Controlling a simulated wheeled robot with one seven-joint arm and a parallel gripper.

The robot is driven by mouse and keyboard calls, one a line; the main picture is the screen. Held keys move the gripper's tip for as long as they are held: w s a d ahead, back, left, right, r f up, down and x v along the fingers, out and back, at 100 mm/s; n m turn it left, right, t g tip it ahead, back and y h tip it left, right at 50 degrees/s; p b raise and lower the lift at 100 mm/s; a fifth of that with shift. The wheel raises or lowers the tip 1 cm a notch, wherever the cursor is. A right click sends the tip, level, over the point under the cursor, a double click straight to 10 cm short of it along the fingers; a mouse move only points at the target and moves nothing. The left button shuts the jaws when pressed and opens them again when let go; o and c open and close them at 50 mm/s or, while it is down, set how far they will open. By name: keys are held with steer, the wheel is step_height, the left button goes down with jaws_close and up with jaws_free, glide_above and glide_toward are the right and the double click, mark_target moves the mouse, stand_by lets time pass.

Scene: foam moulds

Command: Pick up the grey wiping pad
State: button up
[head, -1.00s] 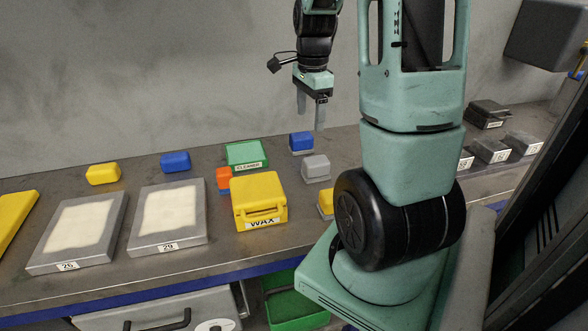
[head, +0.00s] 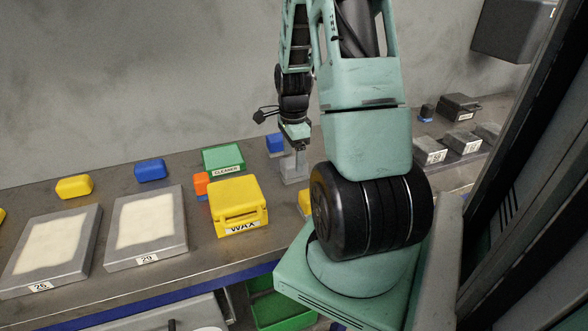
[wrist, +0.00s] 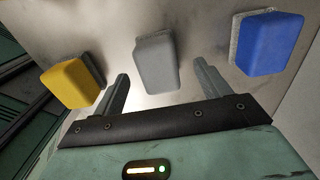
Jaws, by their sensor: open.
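The grey wiping pad (wrist: 157,62) lies on the metal bench, in the upper middle of the wrist view. The pad shows between and beyond the fingertips. In the head view my gripper (head: 297,163) points down over the pad. I cannot tell how much height separates the fingertips from it.
A yellow pad (wrist: 72,84) and a blue pad (wrist: 268,43) lie on either side of the grey one. The yellow WAX box (head: 238,204), orange piece (head: 201,183) and green CLEANER box (head: 223,158) stand to the left. Moulds (head: 146,228) lie farther left.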

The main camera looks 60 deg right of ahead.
mark_target(294, 160)
step_height(294, 160, down, 5)
steer(key=shift+s+r+p, duration=0.1)
steer(key=shift+p, duration=0.2)
steer(key=c, duration=1.1)
steer(key=shift+o, duration=0.2)
step_height(294, 160, up, 10)
steer(key=shift+o, duration=0.7)
steer(key=shift+r, duration=0.1)
steer(key=shift+c, duration=0.2)
